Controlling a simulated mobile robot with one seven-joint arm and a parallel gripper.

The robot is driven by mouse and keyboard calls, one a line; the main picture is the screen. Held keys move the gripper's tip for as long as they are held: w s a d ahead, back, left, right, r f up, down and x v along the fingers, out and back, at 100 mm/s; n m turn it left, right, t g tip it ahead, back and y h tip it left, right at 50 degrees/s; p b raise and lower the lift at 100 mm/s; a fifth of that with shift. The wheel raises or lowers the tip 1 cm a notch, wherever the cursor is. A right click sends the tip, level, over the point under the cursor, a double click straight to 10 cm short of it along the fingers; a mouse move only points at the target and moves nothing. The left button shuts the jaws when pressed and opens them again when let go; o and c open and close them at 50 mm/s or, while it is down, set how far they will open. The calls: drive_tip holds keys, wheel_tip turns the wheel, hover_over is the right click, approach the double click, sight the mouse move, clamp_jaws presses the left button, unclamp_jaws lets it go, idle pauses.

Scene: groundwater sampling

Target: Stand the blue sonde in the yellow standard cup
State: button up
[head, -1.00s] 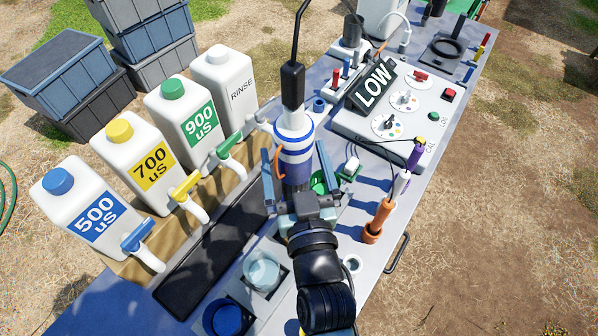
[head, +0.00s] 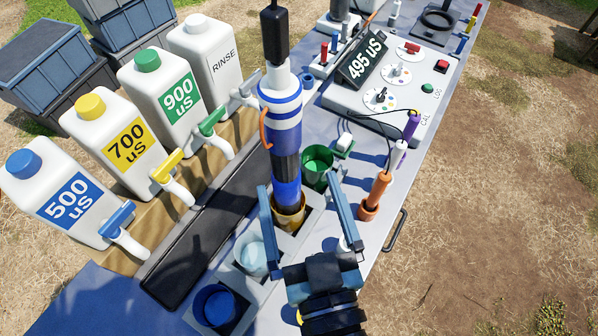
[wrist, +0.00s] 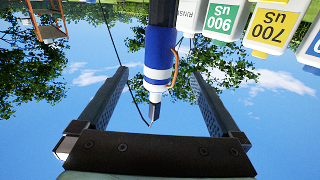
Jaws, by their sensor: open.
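The blue sonde (head: 283,140), with white bands, an orange bail and a black cable end on top, stands nearly upright with its foot inside the yellow cup (head: 291,222). The cup sits in the grey rack, its rim around the sonde; the sonde's bottom is hidden inside. My gripper (head: 299,182) is open and empty, on the near side of the sonde. Its two fingers appear spread to either side of the lower sonde, apart from it. In the wrist view, the sonde (wrist: 158,55) shows beyond my open gripper (wrist: 160,72), against the sky.
A green cup (head: 316,166) stands just behind the yellow one; a clear cup (head: 252,258) and a blue cup (head: 217,306) are nearer. Jugs with taps line the left. The meter box (head: 385,95) reads 495 uS. Orange, white and purple probes (head: 376,190) stand at right.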

drive_tip(key=w+a+r+m+t, duration=0.15)
drive_tip(key=w+r, duration=0.25)
drive_tip(key=r, duration=0.5)
drive_tip(key=w+a+r+t, duration=0.2)
drive_tip(key=w+r+t, duration=0.15)
drive_tip(key=r, duration=0.65)
wheel_tip(320, 180, up, 23)
drive_tip(key=s+d+t+h, duration=0.1)
drive_tip(key=s+t+h, duration=0.1)
drive_tip(key=t, duration=0.2)
drive_tip(key=shift+s+d+t+h, duration=0.3)
drive_tip(key=shift+s+d+h, duration=0.05)
drive_tip(key=shift+s+h, duration=0.05)
drive_tip(key=shift+r, duration=0.1)
